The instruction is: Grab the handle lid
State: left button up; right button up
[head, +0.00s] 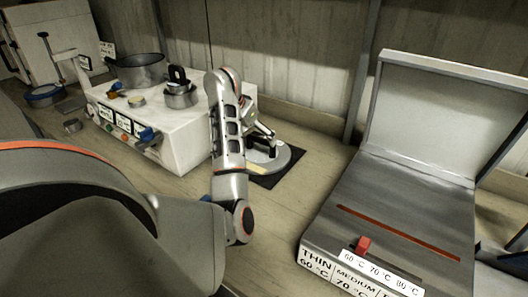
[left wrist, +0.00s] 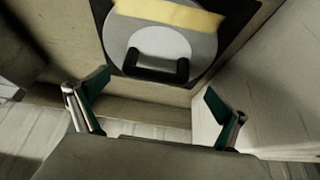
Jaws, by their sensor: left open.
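A round grey lid (left wrist: 201,48) lies on a dark square mat (left wrist: 103,12) in the left wrist view. It has a black U-shaped handle (left wrist: 148,70) and a pale yellow strip (left wrist: 168,13) across it. In the head view the lid (head: 286,163) is on the bench right of the white box, partly hidden by my left arm. My left gripper (head: 266,143) is over the lid there. My right gripper is not in view.
A white control box (head: 185,145) with a grey pot (head: 140,70) and a small black-handled metal container (head: 180,95) stands left of the lid. A large grey hinged device (head: 400,215) with its cover raised stands at the right. Bare bench lies between.

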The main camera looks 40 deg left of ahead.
aim_at(259, 139)
pick_arm(q)
jog(key=x, duration=0.5)
jog(key=shift+w+d+f+b, duration=0.2)
jog(key=shift+w+d+b, duration=0.05)
jog(key=shift+w+b, duration=0.1)
jog(key=c, duration=1.8)
jog(key=shift+r, duration=0.15)
